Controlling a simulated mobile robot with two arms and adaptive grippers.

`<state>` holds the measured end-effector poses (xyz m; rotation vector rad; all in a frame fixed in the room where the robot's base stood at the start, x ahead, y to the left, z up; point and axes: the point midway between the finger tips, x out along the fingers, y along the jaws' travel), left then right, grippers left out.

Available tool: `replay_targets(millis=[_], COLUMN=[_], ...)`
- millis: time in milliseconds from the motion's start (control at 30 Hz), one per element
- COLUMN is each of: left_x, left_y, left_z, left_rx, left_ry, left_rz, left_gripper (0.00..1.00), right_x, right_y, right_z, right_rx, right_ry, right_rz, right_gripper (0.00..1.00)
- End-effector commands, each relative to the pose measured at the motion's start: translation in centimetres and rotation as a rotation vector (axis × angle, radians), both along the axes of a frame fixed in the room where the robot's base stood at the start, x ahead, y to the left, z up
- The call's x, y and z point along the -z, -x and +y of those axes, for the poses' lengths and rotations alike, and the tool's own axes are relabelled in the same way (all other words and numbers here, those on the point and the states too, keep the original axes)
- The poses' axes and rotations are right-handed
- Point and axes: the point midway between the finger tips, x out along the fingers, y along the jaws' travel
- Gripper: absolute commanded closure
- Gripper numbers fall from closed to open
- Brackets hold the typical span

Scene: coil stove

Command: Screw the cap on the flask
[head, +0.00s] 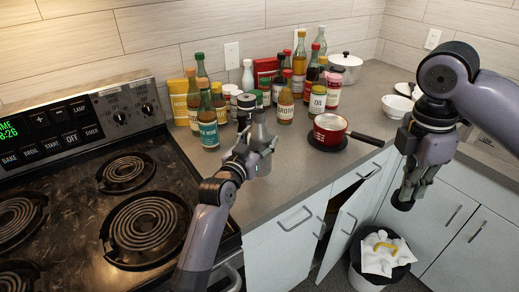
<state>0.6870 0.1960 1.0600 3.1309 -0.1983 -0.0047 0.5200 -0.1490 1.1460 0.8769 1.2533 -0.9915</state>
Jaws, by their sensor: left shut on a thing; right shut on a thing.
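A grey flask (260,131) stands upright near the front of the counter, between the stove and the red pot. My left gripper (262,153) is shut on the flask, its fingers around the lower body and hiding part of it. My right gripper (407,193) points down at the right, in front of the lower cabinets and well apart from the flask. It is shut on a small black round thing, which looks like the cap (402,205). The gripper hides part of it.
A cabinet door (345,215) hangs open. A trash bin (362,280) stands below right.

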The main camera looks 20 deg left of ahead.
Motion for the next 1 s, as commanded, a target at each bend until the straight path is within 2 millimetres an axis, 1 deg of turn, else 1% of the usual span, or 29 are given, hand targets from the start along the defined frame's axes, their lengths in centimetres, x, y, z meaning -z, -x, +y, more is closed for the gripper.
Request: replay_targets(millis=[33, 167, 200, 400, 500, 600, 700, 833, 1000], left_x=[-1.9, -5.5, -6.7, -11.6, -13.5, -14.9, -15.7, -16.3, -16.4], left_y=[0.0, 0.0, 0.0, 0.0, 0.0, 0.0, 0.0, 0.0, 0.0], left_z=[0.0, 0.0, 0.0, 0.0, 0.0, 0.0, 0.0, 0.0, 0.0], left_rx=[-0.002, -0.002, -0.002, -0.002, -0.001, -0.002, -0.001, -0.001, -0.001], left_ry=[0.001, 0.002, 0.002, 0.001, 0.001, 0.000, 0.000, 0.001, 0.001], left_rz=[-0.017, -0.019, -0.020, -0.016, -0.015, -0.012, -0.011, -0.009, -0.009], left_gripper=[1.00, 1.00, 1.00, 1.00, 1.00, 1.00, 1.00, 1.00, 1.00], right_x=[0.0, 0.2, 0.2, 0.5, 0.6, 0.7, 0.7, 0.7, 0.7], right_y=[0.0, 0.0, 0.0, 0.0, 0.0, 0.0, 0.0, 0.0, 0.0], right_z=[0.0, 0.0, 0.0, 0.0, 0.0, 0.0, 0.0, 0.0, 0.0], right_rx=[0.000, 0.000, 0.000, 0.000, 0.000, 0.000, 0.000, 0.000, 0.000], right_ry=[0.000, 0.000, 0.000, 0.000, 0.000, 0.000, 0.000, 0.000, 0.000], right_rz=[0.000, 0.000, 0.000, 0.000, 0.000, 0.000, 0.000, 0.000, 0.000], right_gripper=[1.00, 1.00, 1.00, 1.00, 1.00, 1.00, 1.00, 1.00, 1.00])
